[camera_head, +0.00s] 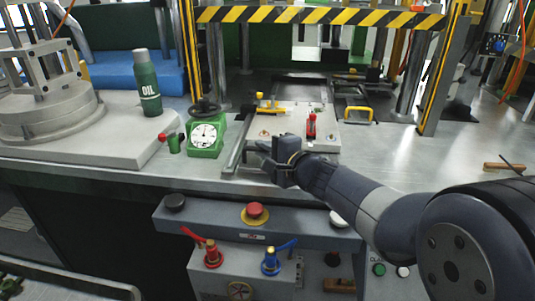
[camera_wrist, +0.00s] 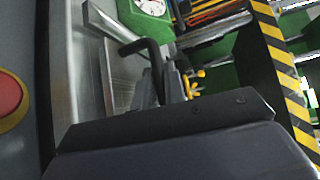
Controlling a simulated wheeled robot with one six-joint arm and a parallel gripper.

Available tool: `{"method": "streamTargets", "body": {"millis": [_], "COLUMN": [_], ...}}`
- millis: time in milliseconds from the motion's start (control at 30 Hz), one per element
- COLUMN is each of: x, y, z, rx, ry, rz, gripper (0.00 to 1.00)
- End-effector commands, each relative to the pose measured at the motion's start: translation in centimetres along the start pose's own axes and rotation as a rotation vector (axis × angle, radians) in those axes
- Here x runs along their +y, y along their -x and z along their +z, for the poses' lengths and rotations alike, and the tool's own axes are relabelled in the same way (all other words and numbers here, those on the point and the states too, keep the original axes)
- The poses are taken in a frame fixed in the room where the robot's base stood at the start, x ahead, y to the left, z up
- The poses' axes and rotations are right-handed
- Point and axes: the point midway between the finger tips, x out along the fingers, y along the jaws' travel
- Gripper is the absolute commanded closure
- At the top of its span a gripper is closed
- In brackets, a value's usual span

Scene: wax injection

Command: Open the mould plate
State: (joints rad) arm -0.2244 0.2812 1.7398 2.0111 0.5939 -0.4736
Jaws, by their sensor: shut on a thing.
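The mould plate (camera_head: 285,122) is a light grey metal plate on the steel bench in the head view. It carries a yellow bar and a red clamp (camera_head: 311,127). My gripper (camera_head: 267,160) is at the plate's front edge, left of its middle. In the wrist view a bent black handle (camera_wrist: 152,55) runs into my gripper (camera_wrist: 174,85), which is shut on it. The dark wrist housing hides the lower part of the grip. I cannot tell from these frames whether the plate is lifted.
A green dial gauge (camera_head: 206,135) and a green oil bottle (camera_head: 147,82) stand left of the plate. A yellow handle (camera_head: 357,109) is behind right. A striped guard bar (camera_head: 320,16) spans above. Red and black buttons (camera_head: 255,211) sit below the bench edge. The bench right of the plate is mostly clear.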

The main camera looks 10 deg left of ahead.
Motion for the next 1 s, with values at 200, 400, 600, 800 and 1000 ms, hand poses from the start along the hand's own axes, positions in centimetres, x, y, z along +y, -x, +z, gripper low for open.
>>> {"method": "streamTargets", "body": {"millis": [200, 400, 600, 800, 1000], "x": [1.4, 1.8, 1.9, 1.9, 1.8], "y": [3.1, 5.0, 5.9, 6.1, 6.1], "z": [3.2, 5.0, 5.9, 6.1, 6.0], "rx": [-0.001, 0.001, 0.001, 0.002, 0.003], "ry": [0.001, 0.001, 0.000, -0.002, -0.002], "rz": [0.001, 0.003, 0.004, 0.004, 0.003], "gripper": [1.00, 1.00, 1.00, 1.00, 1.00]}}
